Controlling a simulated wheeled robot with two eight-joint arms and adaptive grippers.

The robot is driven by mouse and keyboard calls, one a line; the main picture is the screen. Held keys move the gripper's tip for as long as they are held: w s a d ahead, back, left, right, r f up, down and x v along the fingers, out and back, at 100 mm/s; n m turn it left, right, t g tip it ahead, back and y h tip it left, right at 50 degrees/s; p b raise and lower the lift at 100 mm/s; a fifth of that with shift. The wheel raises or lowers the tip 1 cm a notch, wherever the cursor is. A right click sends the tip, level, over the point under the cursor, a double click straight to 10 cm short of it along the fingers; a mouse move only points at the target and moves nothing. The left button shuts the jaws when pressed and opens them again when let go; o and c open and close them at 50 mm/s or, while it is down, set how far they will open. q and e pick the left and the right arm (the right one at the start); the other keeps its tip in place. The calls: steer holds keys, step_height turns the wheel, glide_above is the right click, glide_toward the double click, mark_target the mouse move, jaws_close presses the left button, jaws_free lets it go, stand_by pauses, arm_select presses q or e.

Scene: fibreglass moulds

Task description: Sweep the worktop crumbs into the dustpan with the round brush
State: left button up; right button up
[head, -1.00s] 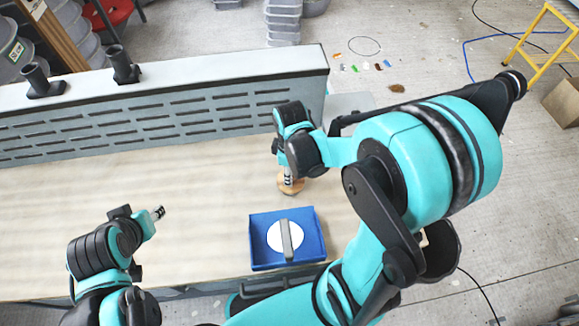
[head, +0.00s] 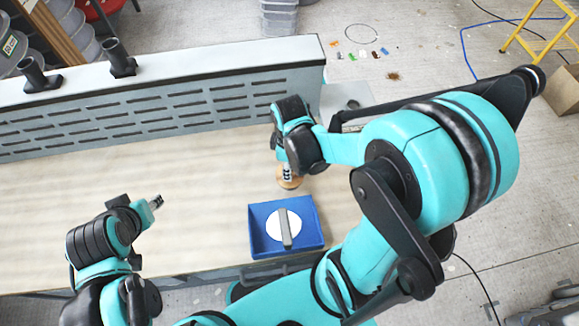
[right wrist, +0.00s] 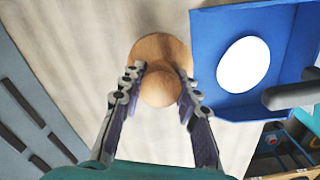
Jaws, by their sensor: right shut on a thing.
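The round brush (head: 289,180) has a pale wooden head and stands on the worktop just behind the dustpan. My right gripper (head: 288,170) is shut on it from above; in the right wrist view the round wooden knob (right wrist: 160,87) sits between the fingers. The blue dustpan (head: 258,246) lies on the worktop, with a white disc and a grey bar-like handle over it. It shows at the upper right of the right wrist view (right wrist: 207,50), beside the brush. My left gripper (head: 156,202) hangs over the left of the worktop, its jaws too small to read. I can make out no crumbs.
The pale worktop (head: 60,205) is clear to the left. A slotted grey panel (head: 150,110) with two black tube holders (head: 120,58) runs along its back edge. Small coloured bits (head: 362,53) lie on the floor beyond. A yellow step frame (head: 535,40) stands far right.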

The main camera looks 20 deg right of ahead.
step_height(320, 180, up, 6)
steer(key=p, duration=0.4)
steer(key=shift+f, duration=0.15)
steer(key=shift+f, duration=0.1)
steer(key=shift+s, duration=0.1)
